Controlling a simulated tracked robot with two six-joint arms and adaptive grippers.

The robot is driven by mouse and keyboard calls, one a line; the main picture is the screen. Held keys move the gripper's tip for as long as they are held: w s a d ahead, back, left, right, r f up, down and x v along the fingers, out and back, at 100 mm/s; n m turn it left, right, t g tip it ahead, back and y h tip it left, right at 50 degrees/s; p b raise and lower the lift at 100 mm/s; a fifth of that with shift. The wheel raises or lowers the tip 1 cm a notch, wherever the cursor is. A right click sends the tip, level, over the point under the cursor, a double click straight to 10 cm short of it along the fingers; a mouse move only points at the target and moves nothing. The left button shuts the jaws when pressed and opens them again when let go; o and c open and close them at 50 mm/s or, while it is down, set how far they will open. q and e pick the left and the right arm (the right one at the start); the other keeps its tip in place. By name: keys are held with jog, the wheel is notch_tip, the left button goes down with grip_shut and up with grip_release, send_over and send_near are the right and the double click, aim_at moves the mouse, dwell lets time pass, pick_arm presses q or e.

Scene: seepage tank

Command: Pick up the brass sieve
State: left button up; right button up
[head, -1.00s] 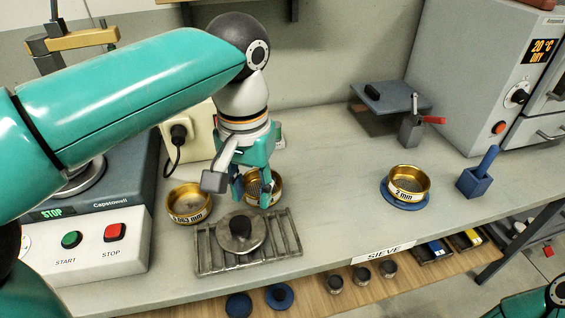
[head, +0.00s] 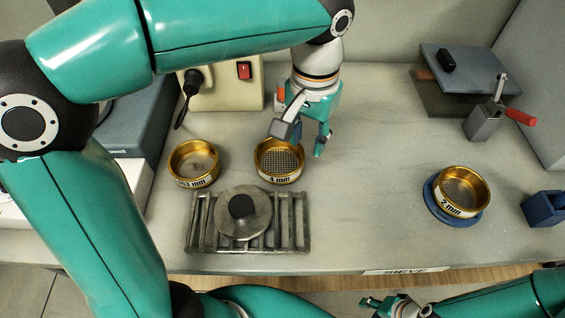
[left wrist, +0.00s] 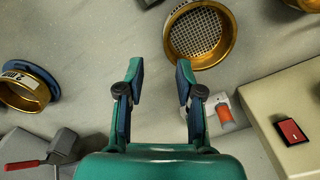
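Three brass sieves are on the bench. The "4 mm" sieve (head: 279,176) is in the middle, with a coarse mesh. A sieve whose label seems to read 0.063 mm (head: 194,180) is to its left. The "2 mm" sieve (head: 461,191) rests on a blue round base at the right. My left gripper (head: 304,138) is open and empty, at the back right of the 4 mm sieve. In the left wrist view its fingers (left wrist: 160,75) are apart, with the coarse-mesh sieve (left wrist: 231,52) beyond the right finger. My right gripper (head: 376,304) is low at the bottom edge, its opening unclear.
A metal rack (head: 292,222) carrying a round lid with a black knob (head: 242,206) stands in front of the sieves. A beige box with a red switch (head: 228,85) is behind. A red-handled device (head: 486,121) and blue holder (head: 543,208) stand right. The bench between is clear.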

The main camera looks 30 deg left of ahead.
aim_at(301, 163)
pick_arm(q)
notch_tip(301, 163, down, 4)
jog(key=shift+s+a+r, duration=0.1)
jog(key=shift+r, duration=0.15)
jog(key=shift+a+f+b, duration=0.2)
jog(key=shift+f+b, duration=0.05)
jog(key=shift+f, duration=1.1)
jog(key=shift+a+f+b, duration=0.15)
jog(key=shift+f+b, duration=0.1)
jog(key=shift+f, duration=1.05)
grip_shut()
